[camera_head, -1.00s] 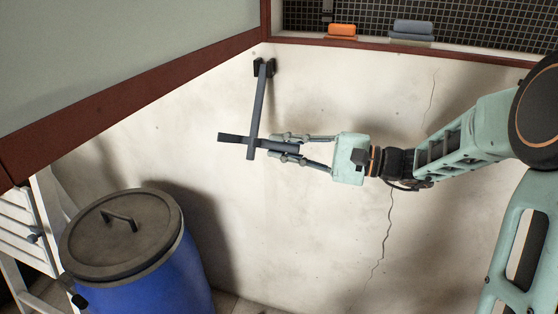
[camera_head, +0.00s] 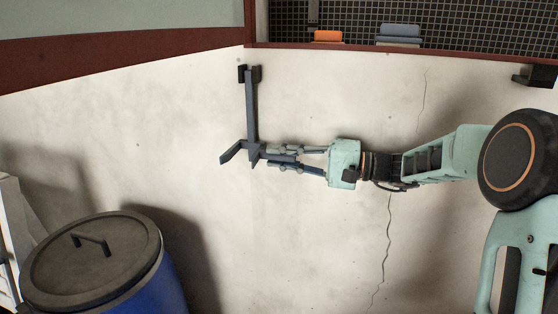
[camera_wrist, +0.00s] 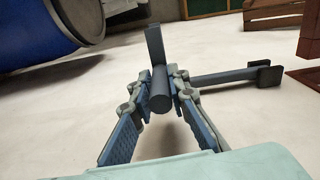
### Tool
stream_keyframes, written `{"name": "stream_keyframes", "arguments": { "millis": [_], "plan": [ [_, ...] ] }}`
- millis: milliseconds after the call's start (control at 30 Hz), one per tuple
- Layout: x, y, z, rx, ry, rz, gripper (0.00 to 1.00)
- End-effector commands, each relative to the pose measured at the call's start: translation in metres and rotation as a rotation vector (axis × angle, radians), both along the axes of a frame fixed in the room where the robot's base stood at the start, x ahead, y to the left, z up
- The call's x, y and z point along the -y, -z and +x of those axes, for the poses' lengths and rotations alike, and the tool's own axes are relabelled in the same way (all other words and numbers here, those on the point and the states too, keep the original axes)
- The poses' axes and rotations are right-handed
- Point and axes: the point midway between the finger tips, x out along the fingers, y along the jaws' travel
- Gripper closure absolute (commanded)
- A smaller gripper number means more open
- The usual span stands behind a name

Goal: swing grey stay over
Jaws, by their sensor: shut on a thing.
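The grey stay (camera_head: 251,108) is a dark bar that runs down from a black bracket (camera_head: 242,74) on the pale wall to a cross-piece at its lower end. One arm of the cross-piece points to the lower left, the other towards my gripper (camera_head: 272,156). My gripper is shut on that near arm, from the right. In the wrist view the stay (camera_wrist: 228,77) stretches off to the right, and the round end of its handle sits between the fingers (camera_wrist: 160,82). The fingers hide part of the handle.
A blue barrel (camera_head: 170,284) with a grey-brown lid (camera_head: 92,262) stands at the lower left. An orange item (camera_head: 328,36) and a grey-blue item (camera_head: 400,31) lie on the ledge above. Another dark bracket (camera_head: 537,76) is at the right. The cracked wall below my arm is clear.

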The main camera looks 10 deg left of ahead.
Motion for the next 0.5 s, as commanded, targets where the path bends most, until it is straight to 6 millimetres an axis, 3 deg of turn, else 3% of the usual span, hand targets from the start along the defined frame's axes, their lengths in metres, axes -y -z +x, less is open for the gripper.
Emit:
{"name": "stream_keyframes", "arguments": {
  "millis": [367, 400, 500],
  "plan": [
    [0.0018, 0.0015, 0.0033, -0.002, 0.008, -0.002, 1.00],
    [0.0019, 0.0015, 0.0034, -0.002, 0.009, -0.002, 0.84],
    [0.0017, 0.0014, 0.0032, -0.001, 0.008, -0.002, 0.73]
  ]
}}
